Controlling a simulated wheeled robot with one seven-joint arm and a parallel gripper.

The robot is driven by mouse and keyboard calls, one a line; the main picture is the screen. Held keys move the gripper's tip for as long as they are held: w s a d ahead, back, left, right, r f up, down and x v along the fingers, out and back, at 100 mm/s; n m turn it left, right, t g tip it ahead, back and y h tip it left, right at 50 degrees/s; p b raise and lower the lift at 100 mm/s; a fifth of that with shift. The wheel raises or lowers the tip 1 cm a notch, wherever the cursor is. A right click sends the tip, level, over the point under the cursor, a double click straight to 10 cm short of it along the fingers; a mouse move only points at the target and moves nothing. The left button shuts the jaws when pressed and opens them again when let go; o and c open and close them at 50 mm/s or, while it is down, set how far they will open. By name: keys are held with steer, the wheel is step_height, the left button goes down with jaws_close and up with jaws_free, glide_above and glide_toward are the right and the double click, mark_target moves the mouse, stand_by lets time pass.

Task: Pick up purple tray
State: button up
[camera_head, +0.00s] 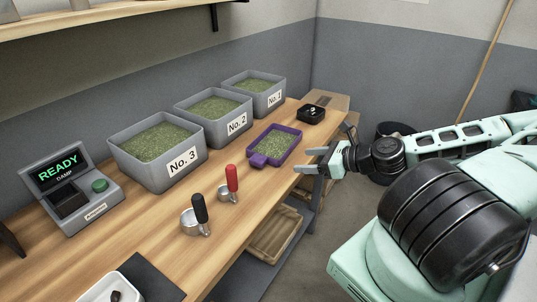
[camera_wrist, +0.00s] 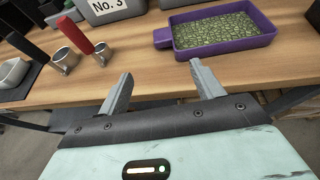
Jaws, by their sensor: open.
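The purple tray (camera_head: 275,146) sits on the wooden table in front of bins No. 1 and No. 2. It holds greenish beans, and a short purple handle sticks out at its near-left end. In the wrist view the tray (camera_wrist: 163,39) lies at the upper right, its handle pointing left. My gripper (camera_head: 309,161) is open and empty, just off the table's front edge to the right of the tray. In the wrist view its two fingers (camera_wrist: 160,78) point toward the table, apart from the tray, with the handle beyond and between them.
Grey bins No. 3 (camera_head: 150,171), No. 2 (camera_head: 189,124) and No. 1 (camera_head: 232,92) line the back. A red-handled scoop (camera_head: 232,179) and a black-handled scoop (camera_head: 200,210) stand left of the tray. A black box (camera_head: 311,117) stands beyond it. A moisture meter (camera_head: 70,203) is at left.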

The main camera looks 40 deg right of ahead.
steer(key=p, duration=0.2)
glide_toward(262, 159)
steer(key=x, duration=0.5)
steer(key=shift+a+f, duration=0.2)
steer(key=shift+p+x, duration=1)
steer(key=shift+x, duration=1.65)
steer(key=shift+w+d+r, duration=0.1)
steer(key=shift+d, duration=0.05)
steer(key=c, duration=1.2)
